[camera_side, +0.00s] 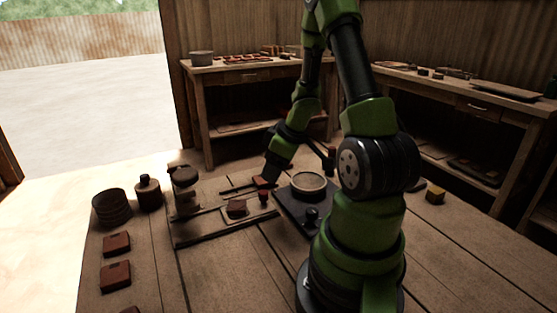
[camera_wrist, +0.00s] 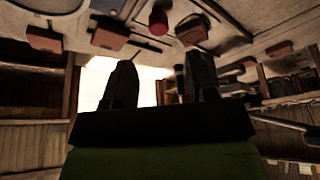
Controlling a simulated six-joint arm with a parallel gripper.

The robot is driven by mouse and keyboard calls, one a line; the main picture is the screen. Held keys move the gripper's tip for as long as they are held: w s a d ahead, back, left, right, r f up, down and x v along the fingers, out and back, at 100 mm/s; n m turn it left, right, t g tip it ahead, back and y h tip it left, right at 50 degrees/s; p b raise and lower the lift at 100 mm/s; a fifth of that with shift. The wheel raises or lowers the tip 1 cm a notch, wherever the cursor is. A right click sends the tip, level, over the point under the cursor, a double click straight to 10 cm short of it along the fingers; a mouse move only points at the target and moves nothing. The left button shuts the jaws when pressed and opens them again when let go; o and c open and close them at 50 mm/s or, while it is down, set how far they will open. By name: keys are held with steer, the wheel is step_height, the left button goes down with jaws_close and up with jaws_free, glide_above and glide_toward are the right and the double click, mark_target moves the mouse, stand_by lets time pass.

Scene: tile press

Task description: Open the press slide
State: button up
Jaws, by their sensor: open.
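The press (camera_side: 205,228) is a low wooden frame with rails on the left half of the table. A brown tile-like block (camera_side: 236,208) sits between its rails. A small red knob (camera_side: 263,197) stands at the right end of the rails and also shows in the wrist view (camera_wrist: 158,19). I cannot tell which part is the slide. My gripper (camera_side: 264,183) is low behind the press, near the knob. In the wrist view its two dark fingers (camera_wrist: 160,72) are apart with nothing between them. The exact gap to the knob is unclear.
A dark plate with a round pale-topped dish (camera_side: 309,183) lies right of the press. A dark post with a cap (camera_side: 184,188), a jar (camera_side: 149,193) and a ribbed round stack (camera_side: 112,207) stand left. Red tiles (camera_side: 116,244) lie front left. A yellow-topped block (camera_side: 435,194) sits right.

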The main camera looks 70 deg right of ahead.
steer(key=shift+v, duration=1.15)
steer(key=w+a+r+m+t+h, duration=0.1)
steer(key=w+a+r+m+h, duration=0.15)
steer(key=r, duration=0.45)
steer(key=w+a+r+m+t+h, duration=0.1)
steer(key=a+r+h, duration=0.15)
steer(key=r, duration=0.45)
steer(key=s+a+r+y, duration=0.2)
steer(key=s+a+y, duration=0.1)
steer(key=a, duration=0.5)
steer(key=s+a+r+y, duration=0.2)
steer(key=s+a+y, duration=0.2)
steer(key=a, duration=0.5)
steer(key=shift+s+a+r+t, duration=0.25)
steer(key=shift+s+r+t, duration=0.05)
steer(key=shift+s+r, duration=0.1)
